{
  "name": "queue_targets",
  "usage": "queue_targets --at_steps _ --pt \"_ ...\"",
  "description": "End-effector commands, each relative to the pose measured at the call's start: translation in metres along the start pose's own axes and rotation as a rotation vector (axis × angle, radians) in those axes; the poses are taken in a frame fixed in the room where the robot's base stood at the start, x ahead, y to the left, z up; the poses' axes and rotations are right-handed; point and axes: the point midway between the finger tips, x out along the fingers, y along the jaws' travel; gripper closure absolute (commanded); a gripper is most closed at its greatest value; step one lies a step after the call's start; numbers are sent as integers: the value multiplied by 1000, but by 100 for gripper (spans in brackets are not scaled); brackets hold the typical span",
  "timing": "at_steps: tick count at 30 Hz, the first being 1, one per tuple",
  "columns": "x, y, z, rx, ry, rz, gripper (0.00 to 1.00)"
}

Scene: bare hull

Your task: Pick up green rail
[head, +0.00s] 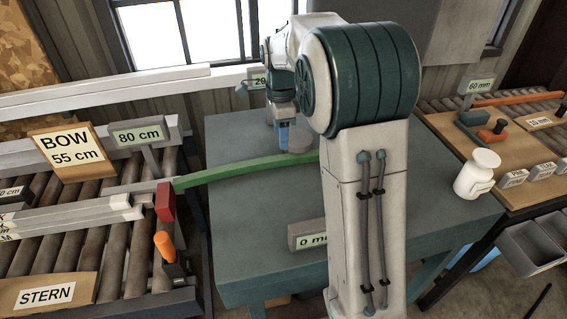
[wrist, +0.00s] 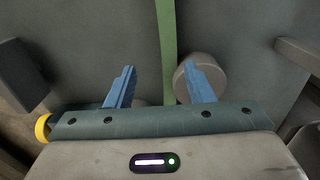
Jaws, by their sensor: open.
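The green rail (head: 245,169) is a long, slightly curved bar. It reaches from a red block (head: 165,201) at the left across the grey-green table (head: 255,235), and its right part is hidden behind my arm. In the wrist view the green rail (wrist: 168,50) runs from the top edge down between my two blue fingers. My gripper (wrist: 165,80) is open, with one finger on each side of the rail and a gap at both sides. In the head view my gripper (head: 282,135) is pointing down at the far side of the rail; its fingers are partly hidden.
A round grey post (wrist: 195,72) stands beside the rail, close to my right finger. A roller bench (head: 105,250) is at left.

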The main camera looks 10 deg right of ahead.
Motion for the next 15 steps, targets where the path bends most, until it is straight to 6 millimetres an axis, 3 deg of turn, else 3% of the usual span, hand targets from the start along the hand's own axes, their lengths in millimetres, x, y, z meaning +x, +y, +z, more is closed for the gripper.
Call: queue_targets --at_steps 4,15 --pt "28 0 0 -1 0 3 52" --pt "63 -2 -5 0 0 3 52"
